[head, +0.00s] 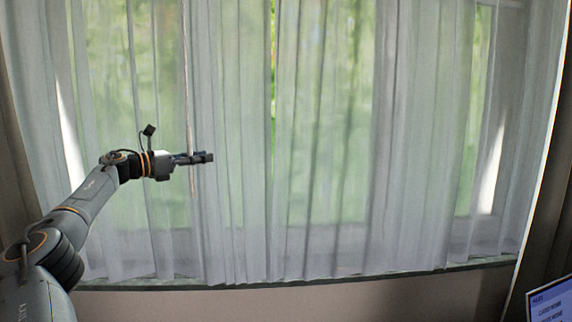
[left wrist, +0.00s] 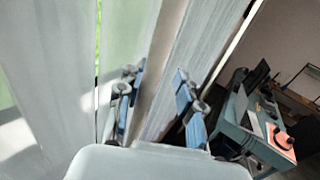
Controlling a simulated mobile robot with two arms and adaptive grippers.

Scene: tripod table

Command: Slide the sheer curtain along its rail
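The sheer curtain (head: 330,150) hangs in pale, see-through folds across the window in the head view, with a narrow bright gap near its middle. My left gripper (head: 209,157) is in front of its left half, pointing right. A thin brownish upright strip shows just above the gripper. In the left wrist view the two fingers of the left gripper (left wrist: 160,75) stand apart, with a greyish-brown strip between them; I cannot tell whether they touch it. Curtain fabric (left wrist: 60,70) fills the left of that view. The rail is out of view. My right gripper is not in view.
A window sill (head: 300,278) runs below the curtain. Dark drapes (head: 545,215) hang at the right edge. A screen (head: 550,300) stands at the lower right. The left wrist view shows a blue-grey desk (left wrist: 240,125) with items on it, farther off.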

